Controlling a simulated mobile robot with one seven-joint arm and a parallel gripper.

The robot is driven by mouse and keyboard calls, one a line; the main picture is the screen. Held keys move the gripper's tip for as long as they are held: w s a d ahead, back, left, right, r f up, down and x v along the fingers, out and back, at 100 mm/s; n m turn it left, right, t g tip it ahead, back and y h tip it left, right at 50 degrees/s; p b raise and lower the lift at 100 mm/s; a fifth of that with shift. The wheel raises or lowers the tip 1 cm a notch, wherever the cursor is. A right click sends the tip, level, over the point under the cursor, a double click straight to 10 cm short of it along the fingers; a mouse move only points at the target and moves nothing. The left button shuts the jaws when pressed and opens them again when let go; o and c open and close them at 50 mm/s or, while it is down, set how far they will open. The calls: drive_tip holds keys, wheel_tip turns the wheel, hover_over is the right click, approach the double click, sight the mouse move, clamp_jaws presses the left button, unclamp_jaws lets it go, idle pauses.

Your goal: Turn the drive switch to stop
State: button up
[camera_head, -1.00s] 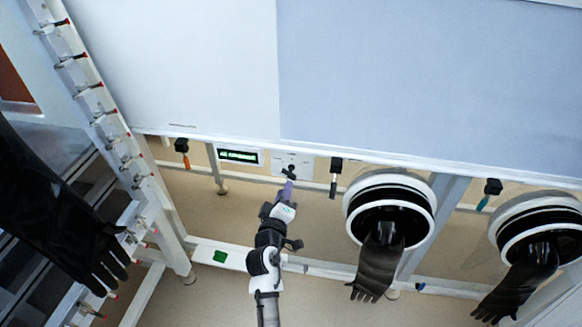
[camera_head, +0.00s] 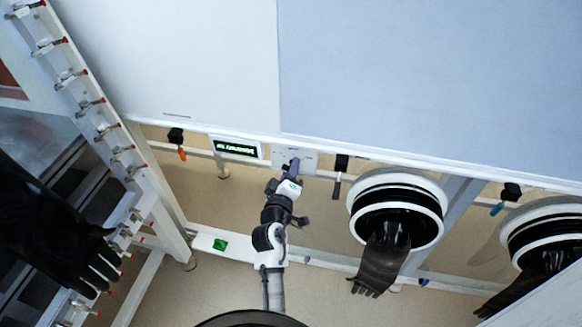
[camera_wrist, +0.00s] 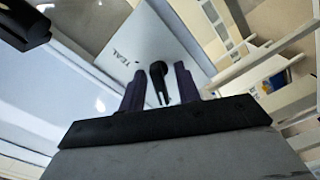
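The drive switch is a black knob (camera_wrist: 158,80) with a lever on a white plate, in the wrist view. It lies between the two purple fingers of my gripper (camera_wrist: 160,86), with small gaps visible on both sides. The gripper looks open around it; contact is hard to tell. In the head view my gripper (camera_head: 294,170) is at the switch plate (camera_head: 308,160) and covers the knob. The lettering "TEAL" shows on the plate in the wrist view; position marks are not legible.
A green-lit display (camera_head: 236,148) sits left of the plate. A black holder with a grey handle (camera_head: 338,180) hangs close on the right. A round glove port (camera_head: 440,200) with a hanging black glove (camera_head: 380,265) is further right. A white rack (camera_head: 105,125) stands left.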

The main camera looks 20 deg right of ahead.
drive_tip(key=c, duration=0.7)
drive_tip(key=o, duration=0.7)
drive_tip(key=shift+s+a, duration=0.1)
drive_tip(key=shift+s, duration=0.05)
